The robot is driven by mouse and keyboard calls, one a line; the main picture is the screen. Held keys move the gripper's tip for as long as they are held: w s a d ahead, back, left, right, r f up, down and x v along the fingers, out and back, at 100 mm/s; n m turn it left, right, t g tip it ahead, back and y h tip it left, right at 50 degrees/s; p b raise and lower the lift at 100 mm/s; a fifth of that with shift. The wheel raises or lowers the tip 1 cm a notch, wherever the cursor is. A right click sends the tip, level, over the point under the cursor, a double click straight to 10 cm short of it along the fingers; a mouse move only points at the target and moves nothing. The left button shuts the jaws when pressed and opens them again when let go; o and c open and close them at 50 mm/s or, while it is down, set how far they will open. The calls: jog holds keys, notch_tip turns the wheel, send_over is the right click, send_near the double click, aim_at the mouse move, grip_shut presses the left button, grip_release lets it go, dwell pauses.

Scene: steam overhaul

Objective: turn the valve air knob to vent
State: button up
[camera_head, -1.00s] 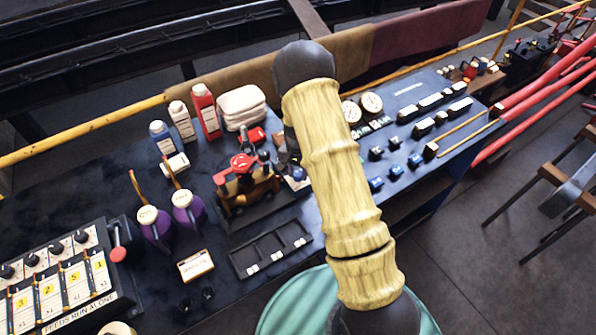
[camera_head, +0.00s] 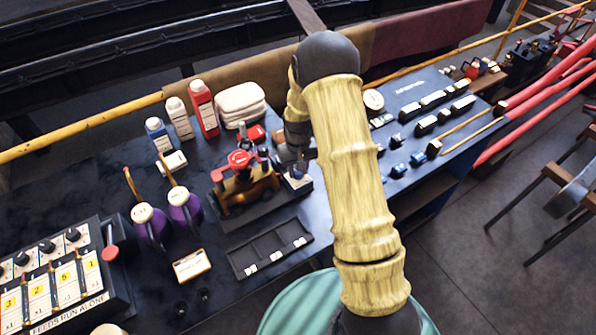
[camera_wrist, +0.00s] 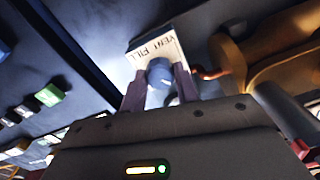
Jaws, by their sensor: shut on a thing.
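The valve air knob (camera_wrist: 160,72) is blue and round in the wrist view. It sits in front of a white plate (camera_wrist: 150,50) lettered VENT and FILL. My gripper (camera_wrist: 160,88) has one dark finger on each side of the knob and is shut on it. I cannot tell which word the knob points to.
Purple oil cans (camera_head: 186,210), bottles (camera_head: 203,107) and folded white cloths (camera_head: 241,103) stand left of my arm. A sloped panel of switches (camera_head: 420,105) stands right.

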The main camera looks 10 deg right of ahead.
jog(key=shift+r+n+b, duration=0.1)
jog(key=shift+n+b, duration=0.3)
jog(key=shift+n, duration=1.8)
jog(key=shift+w, duration=0.1)
jog(key=o, duration=1)
jog(key=shift+c, duration=0.2)
notch_tip(320, 180, up, 17)
jog(key=b, duration=0.2)
jog(key=shift+r+b, duration=0.15)
jog(key=shift+b, duration=0.2)
jog(key=s+f+m+t, duration=0.2)
jog(key=s+m, duration=0.3)
jog(key=s, duration=1.6)
jog(key=shift+s+f+t, duration=0.15)
jog(key=shift+f+t, duration=0.15)
jog(key=shift+f, duration=0.05)
